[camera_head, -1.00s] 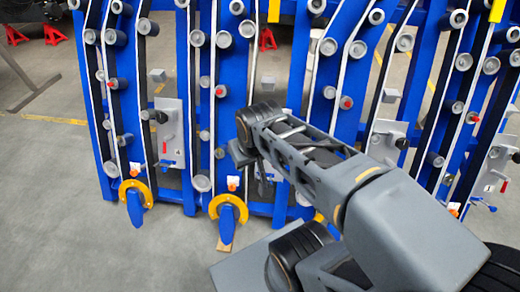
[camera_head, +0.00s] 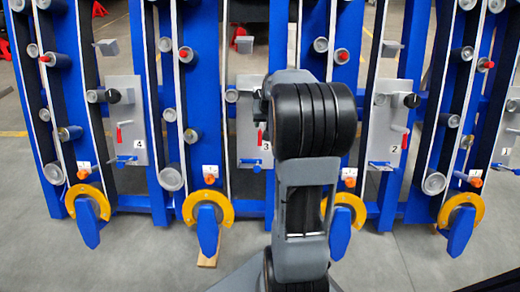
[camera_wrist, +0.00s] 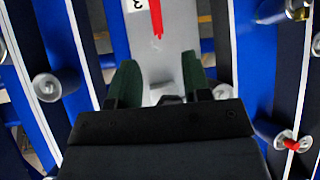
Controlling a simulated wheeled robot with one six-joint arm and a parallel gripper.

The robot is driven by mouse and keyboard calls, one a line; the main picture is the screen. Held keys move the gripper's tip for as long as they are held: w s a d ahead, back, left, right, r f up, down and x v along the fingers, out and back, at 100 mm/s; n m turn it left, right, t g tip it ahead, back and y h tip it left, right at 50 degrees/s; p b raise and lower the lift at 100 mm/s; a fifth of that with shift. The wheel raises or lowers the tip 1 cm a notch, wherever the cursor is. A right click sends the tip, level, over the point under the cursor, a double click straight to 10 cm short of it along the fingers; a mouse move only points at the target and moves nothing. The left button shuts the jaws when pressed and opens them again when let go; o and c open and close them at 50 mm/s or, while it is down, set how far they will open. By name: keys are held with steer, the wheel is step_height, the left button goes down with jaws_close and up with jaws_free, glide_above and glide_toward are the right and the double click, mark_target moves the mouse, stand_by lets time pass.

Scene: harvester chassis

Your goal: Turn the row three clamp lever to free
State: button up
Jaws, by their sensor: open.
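The row three plate (camera_head: 246,118) is grey, marked 3, and partly covered by my arm in the head view. A red lever (camera_head: 260,138) hangs on it beside the number, and a blue handle (camera_head: 250,161) sits at its lower edge. In the wrist view the red lever (camera_wrist: 156,18) points down the plate (camera_wrist: 180,25) at the top, beyond my fingertips. My gripper (camera_wrist: 160,75) is open, its two dark green fingers apart on either side of the plate's lower part. Nothing shows held between them. In the head view my wrist hides the fingers.
Similar plates marked 4 (camera_head: 126,120) and 2 (camera_head: 388,125) stand on either side, with red levers. Rollers, blue uprights and white strips crowd around. Yellow-ringed blue parts (camera_head: 208,208) stick out below.

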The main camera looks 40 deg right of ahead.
mark_target(260, 138)
steer(key=b+x, duration=0.1)
steer(key=x, duration=0.4)
steer(key=b+x, duration=0.2)
steer(key=x, duration=0.2)
steer(key=b+x, duration=0.1)
steer(key=x, duration=0.4)
steer(key=shift+w+d+f+b, duration=0.1)
steer(key=shift+d+f+b, duration=0.25)
steer(key=shift+d, duration=0.05)
steer(key=shift+c, duration=0.2)
jaws_close()
